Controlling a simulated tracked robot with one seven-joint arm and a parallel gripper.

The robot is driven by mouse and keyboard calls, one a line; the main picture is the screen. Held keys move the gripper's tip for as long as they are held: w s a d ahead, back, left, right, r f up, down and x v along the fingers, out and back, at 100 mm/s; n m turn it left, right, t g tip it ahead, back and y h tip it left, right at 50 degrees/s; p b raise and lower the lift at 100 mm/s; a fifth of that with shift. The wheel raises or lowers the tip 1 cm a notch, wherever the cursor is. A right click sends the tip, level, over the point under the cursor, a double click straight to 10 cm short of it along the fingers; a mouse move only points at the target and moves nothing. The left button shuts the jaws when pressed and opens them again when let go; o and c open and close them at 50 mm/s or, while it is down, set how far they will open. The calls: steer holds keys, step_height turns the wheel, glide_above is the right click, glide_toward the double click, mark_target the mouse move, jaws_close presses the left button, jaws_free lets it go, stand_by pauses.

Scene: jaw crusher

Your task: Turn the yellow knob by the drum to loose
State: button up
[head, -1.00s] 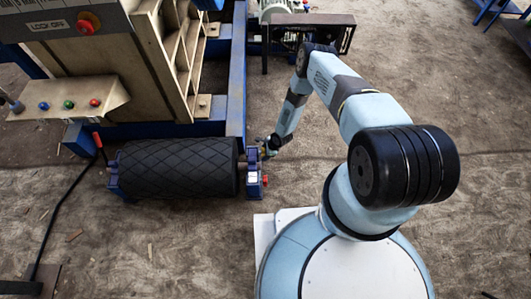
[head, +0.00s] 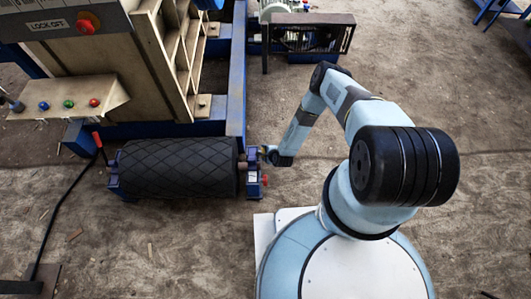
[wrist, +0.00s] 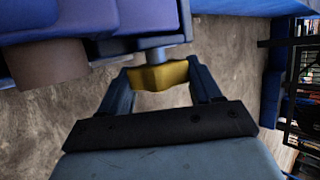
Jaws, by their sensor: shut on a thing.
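The yellow knob (wrist: 158,76) sits on a short grey shaft on the blue bearing block (wrist: 120,18) in the wrist view. My gripper (wrist: 160,82) has a finger on each side of it and is shut on it. In the head view my gripper (head: 265,152) is at the right end of the black drum (head: 178,168), beside the blue end bracket (head: 253,178). The knob is mostly hidden there by my gripper and wrist. The drum has a diamond-patterned surface.
A red button (head: 265,180) is on the bracket just below my gripper. A red lever (head: 97,140) stands at the drum's left end. The blue machine frame (head: 237,75) rises behind the drum.

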steer(key=shift+s+f+t, duration=0.1)
steer(key=shift+s+t, duration=0.05)
steer(key=shift+t, duration=0.35)
steer(key=o, duration=1)
steer(key=shift+c, duration=0.2)
steer(key=v, duration=1.3)
steer(key=shift+s+d, duration=0.2)
